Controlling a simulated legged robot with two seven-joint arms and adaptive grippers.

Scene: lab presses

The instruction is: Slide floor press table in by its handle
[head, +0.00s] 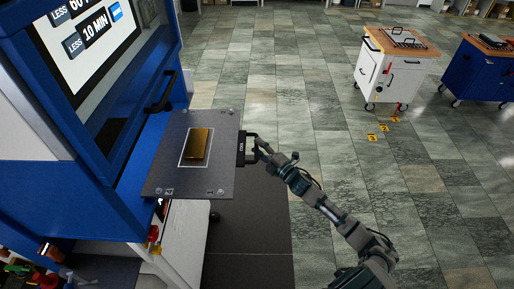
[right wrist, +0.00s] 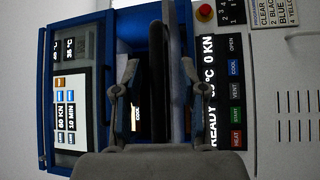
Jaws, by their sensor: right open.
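The press table (head: 225,130) is a dark grey plate sticking out of the blue press (head: 60,190) at the left of the head view. A gold plate (head: 198,145) lies on it inside a white outline. A black handle (head: 251,137) is on the table's right edge, beside a small black label. My right gripper (head: 258,148) is at this handle. In the right wrist view its open fingers (right wrist: 161,72) stand either side of a dark upright bar. I cannot tell whether they touch it. My left gripper is not in view.
A black handle (head: 161,92) is on the press front, below its screen (head: 88,38). In the right wrist view, a button panel (right wrist: 236,95) is beside the opening. A white cart (head: 384,78) and a blue cart (head: 484,75) stand at the back right.

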